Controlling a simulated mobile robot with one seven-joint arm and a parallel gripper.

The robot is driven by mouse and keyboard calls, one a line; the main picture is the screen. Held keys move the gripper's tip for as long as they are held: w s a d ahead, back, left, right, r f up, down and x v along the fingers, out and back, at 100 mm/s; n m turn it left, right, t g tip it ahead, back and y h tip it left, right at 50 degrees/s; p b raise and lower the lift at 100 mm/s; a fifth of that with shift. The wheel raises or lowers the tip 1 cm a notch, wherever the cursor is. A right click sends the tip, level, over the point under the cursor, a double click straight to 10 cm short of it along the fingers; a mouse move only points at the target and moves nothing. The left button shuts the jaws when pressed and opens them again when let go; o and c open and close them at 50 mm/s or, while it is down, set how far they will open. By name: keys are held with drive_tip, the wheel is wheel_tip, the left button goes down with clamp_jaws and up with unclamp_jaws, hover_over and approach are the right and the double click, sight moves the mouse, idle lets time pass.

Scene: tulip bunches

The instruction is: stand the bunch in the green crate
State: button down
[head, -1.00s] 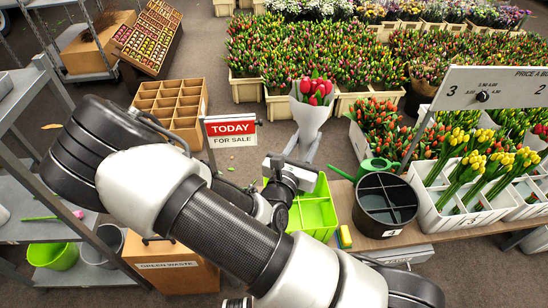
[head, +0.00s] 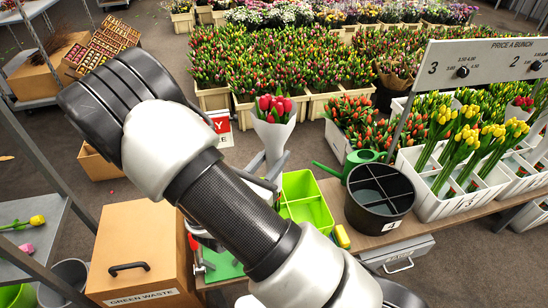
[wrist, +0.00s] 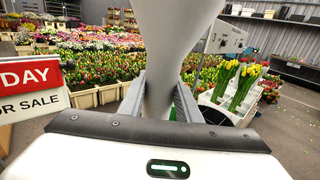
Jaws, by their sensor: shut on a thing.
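The bunch (head: 274,128) is red tulips in a pale paper wrap, nearly upright. In the wrist view its wrap (wrist: 172,45) rises between my fingers, with the blooms out of frame. My gripper (head: 266,165) is shut on the lower wrap; its fingers flank the wrap in the wrist view (wrist: 160,108). The green crate (head: 305,205), bright green with compartments, stands on the bench. In the head view the bunch appears above and left of the crate, apart from it. My arm hides the crate's left part and the lower end of the wrap is hard to see.
A black divided bucket (head: 378,205) stands right of the crate, with a green watering can (head: 345,165) behind it. A yellow sponge (head: 342,237) lies by the crate. A for-sale sign (wrist: 30,88) stands left of my gripper. White crates (head: 440,205) hold yellow tulips.

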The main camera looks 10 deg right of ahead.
wheel_tip(320, 180, down, 19)
drive_tip(key=b, duration=1.4)
drive_tip(key=shift+r, duration=0.15)
drive_tip(key=shift+f, duration=1.3)
drive_tip(key=shift+f, duration=0.5)
drive_tip(key=c, duration=0.6)
unclamp_jaws()
drive_tip(key=p+v, duration=0.2)
drive_tip(key=v, duration=1.5)
drive_tip(key=shift+s+a+p, duration=0.1)
drive_tip(key=shift+a+p, duration=0.1)
drive_tip(key=shift+p, duration=0.2)
